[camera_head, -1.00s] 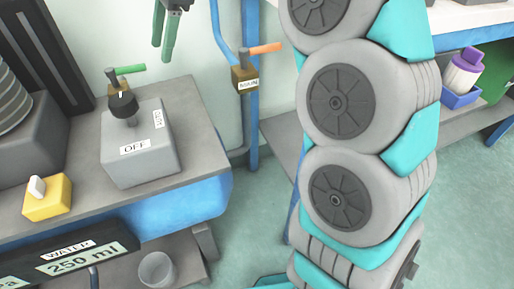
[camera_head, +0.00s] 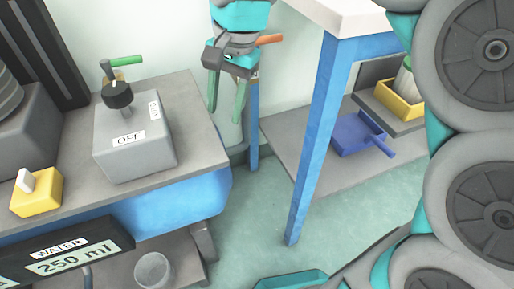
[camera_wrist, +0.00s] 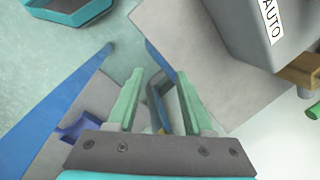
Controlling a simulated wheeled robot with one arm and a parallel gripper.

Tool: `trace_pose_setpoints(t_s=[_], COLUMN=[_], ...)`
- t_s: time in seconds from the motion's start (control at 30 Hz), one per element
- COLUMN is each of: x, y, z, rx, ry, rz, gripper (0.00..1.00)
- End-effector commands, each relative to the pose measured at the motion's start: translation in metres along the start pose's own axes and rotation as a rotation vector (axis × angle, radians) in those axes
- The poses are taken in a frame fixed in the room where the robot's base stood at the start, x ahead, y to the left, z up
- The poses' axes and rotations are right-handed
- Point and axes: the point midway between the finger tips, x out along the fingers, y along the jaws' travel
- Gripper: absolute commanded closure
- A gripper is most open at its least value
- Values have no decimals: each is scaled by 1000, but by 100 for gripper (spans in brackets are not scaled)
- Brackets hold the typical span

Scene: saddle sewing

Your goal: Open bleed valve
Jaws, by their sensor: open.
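No label reading "bleed" is legible. A valve with a green handle (camera_head: 127,61) stands behind the grey selector box (camera_head: 133,140) on the left bench; the box's black knob partly covers its brass body. Its green handle also shows at the right edge of the wrist view (camera_wrist: 314,110). A second valve with an orange handle (camera_head: 270,39) sits on the blue pipe at the wall, its body mostly hidden behind my gripper. My gripper (camera_head: 225,115) is open and empty, green fingers pointing down, right of the grey box. In the wrist view my gripper (camera_wrist: 160,75) has nothing between its fingertips.
A yellow switch box (camera_head: 37,191) is at the left bench front. A blue table leg (camera_head: 310,150) stands right of the pipe. The floor between is clear.

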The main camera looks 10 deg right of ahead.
Motion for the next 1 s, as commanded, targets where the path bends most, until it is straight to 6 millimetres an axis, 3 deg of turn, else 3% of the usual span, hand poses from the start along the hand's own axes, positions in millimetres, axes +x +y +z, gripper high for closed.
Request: trace_pose_setpoints(t_s=[0.3, 0.5, 0.93, 1.0], x=[32, 45, 50, 50], y=[55, 76, 84, 84], z=[11, 16, 18, 18], rx=[-127, -180, -204, -204], ry=[2, 1, -2, -2], rz=[61, 83, 93, 93], gripper=[49, 49, 49, 55])
